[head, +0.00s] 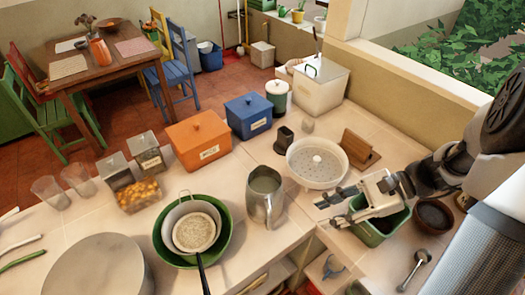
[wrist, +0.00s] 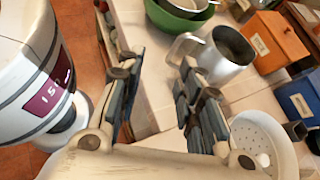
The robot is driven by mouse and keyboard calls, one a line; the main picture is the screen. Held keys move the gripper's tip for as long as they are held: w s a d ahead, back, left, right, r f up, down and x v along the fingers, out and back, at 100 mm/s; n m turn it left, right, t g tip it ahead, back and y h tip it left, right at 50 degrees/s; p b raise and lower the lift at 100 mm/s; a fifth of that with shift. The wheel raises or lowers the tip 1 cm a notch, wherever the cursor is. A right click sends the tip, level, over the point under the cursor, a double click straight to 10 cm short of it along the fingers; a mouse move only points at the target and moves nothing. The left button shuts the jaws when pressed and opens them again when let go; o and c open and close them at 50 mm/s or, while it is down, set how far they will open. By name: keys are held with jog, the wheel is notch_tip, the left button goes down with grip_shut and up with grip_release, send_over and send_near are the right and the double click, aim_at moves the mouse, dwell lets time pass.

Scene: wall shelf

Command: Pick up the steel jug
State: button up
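The steel jug (head: 262,195) stands upright on the tiled counter, between the green bowl and the white colander, with its handle toward the viewer in the head view. In the wrist view the jug (wrist: 226,54) is beyond my fingers, with its handle toward the left. My gripper (head: 335,208) is to the right of the jug in the head view, above the counter near the green container, apart from the jug. In the wrist view the fingers of my gripper (wrist: 158,95) are spread wide with nothing between them.
A green bowl (head: 222,252) with a strainer (head: 194,232) is left of the jug. A white colander (head: 318,180) is right of it. Orange (head: 198,152) and blue (head: 248,128) boxes stand behind. A green container (head: 388,230) is below my gripper. Bare counter lies around the jug.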

aim_at(269, 220)
jog(key=w+a+f+m+b, duration=0.1)
jog(key=a+f, duration=0.1)
jog(key=a, duration=0.2)
jog(key=w+a+f+m+t+y+b, duration=0.1)
jog(key=a+f+b, duration=0.1)
jog(key=a, duration=0.3)
jog(key=w+a+f+b, duration=0.1)
jog(key=a+f+b, duration=0.1)
jog(key=a+f, duration=0.2)
jog(key=shift+a+f+m+t+y, duration=0.25)
jog(key=shift+a+m+t+y, duration=0.05)
jog(key=shift+a+m+y, duration=0.15)
jog(key=shift+c, duration=0.6)
grip_shut()
jog(key=shift+r, duration=0.15)
